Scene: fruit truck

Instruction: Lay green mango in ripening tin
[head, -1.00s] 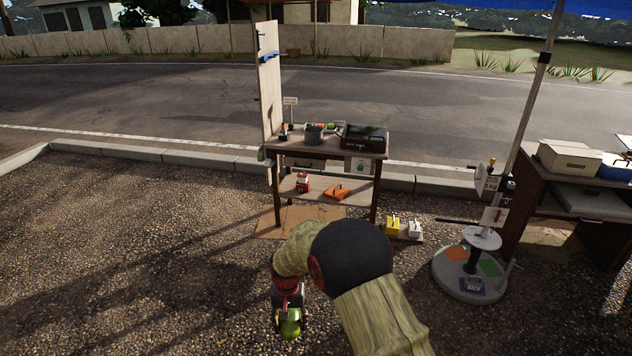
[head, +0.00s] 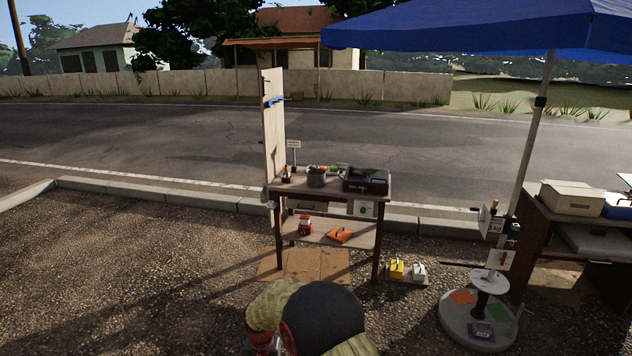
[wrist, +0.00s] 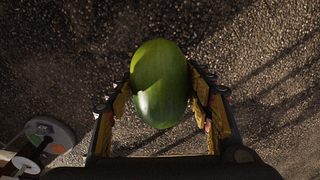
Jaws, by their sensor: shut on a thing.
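In the wrist view the green mango (wrist: 160,84) sits between the two fingers of my gripper (wrist: 163,98), which is shut on it, with gravel below. In the head view only my arm shows at the bottom edge; the mango is out of frame there.
The wooden stand (head: 331,237) has a tall upright board (head: 272,130) on its left. A dark case (head: 366,181) sits on its top. A round pedestal base (head: 478,325) and a dark table stand at right. Open gravel (head: 120,270) lies at left.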

